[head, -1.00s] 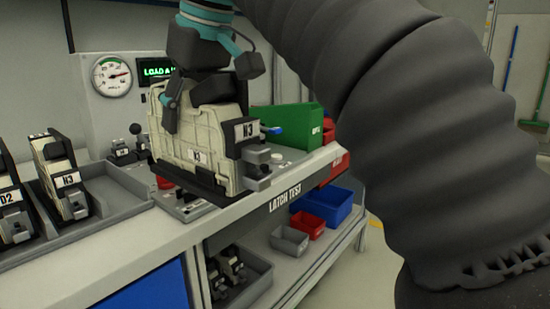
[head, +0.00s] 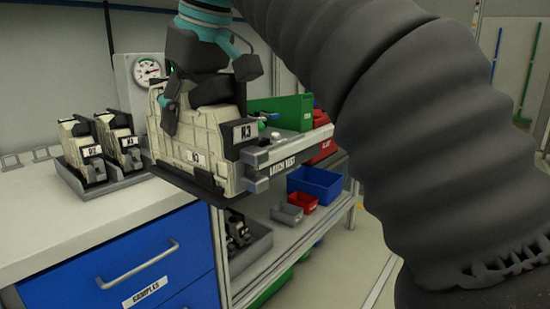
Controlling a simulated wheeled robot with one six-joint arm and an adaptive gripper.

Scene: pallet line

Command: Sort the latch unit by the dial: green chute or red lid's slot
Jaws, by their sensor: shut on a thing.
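The green chute (head: 290,108) stands at the right end of the bench, partly hidden by the unit. A red container (head: 325,120) shows beside it, partly behind my arm; its lid and slot are not clear.
Two sample units (head: 83,145) stand in a grey tray at the back left. The bench top (head: 60,205) in front is clear, above blue drawers (head: 150,270). Blue (head: 316,183), red and grey bins sit on the lower shelf. My dark arm hides much of the right.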

